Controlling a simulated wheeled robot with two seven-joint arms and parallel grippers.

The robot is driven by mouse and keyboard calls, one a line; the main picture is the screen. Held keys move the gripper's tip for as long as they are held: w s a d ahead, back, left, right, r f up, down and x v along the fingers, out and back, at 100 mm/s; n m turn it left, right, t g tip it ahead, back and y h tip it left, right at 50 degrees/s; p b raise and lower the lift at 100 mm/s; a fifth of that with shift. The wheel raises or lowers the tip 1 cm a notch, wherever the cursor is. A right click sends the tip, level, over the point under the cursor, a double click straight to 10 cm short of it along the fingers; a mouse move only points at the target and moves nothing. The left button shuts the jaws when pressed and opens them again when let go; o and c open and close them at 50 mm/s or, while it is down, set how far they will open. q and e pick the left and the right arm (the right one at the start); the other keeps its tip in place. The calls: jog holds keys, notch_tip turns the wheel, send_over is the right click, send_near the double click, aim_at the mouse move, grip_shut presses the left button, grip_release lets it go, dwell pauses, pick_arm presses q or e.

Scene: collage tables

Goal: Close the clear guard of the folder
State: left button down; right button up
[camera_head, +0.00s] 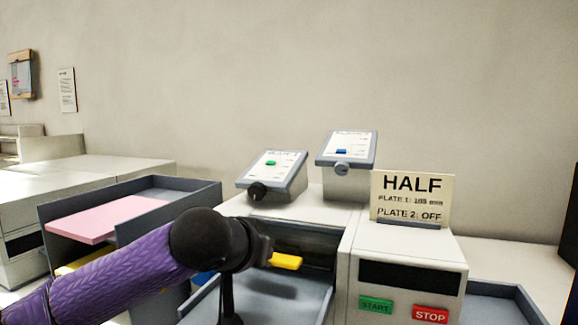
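The folder (352,240) is a pale machine at centre right with a dark opening in its front left part. I cannot make out the clear guard's edges or how far it is open. A yellow bar (287,261), like a handle, shows in front of this opening. My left gripper (264,253), black on a purple arm, reaches in from the left and is at the left end of the yellow bar. It hides that end, and I cannot tell whether its fingers are open or shut on the bar. My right gripper is not in view.
A green START button (376,305) and a red STOP button (430,314) are on the folder's front. A HALF sign (412,198) and two tilted dial panels stand on top. A grey tray with pink paper (105,218) is at left.

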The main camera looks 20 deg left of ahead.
pick_arm(q)
jog(key=shift+f, duration=0.45)
jog(key=shift+b, duration=0.3)
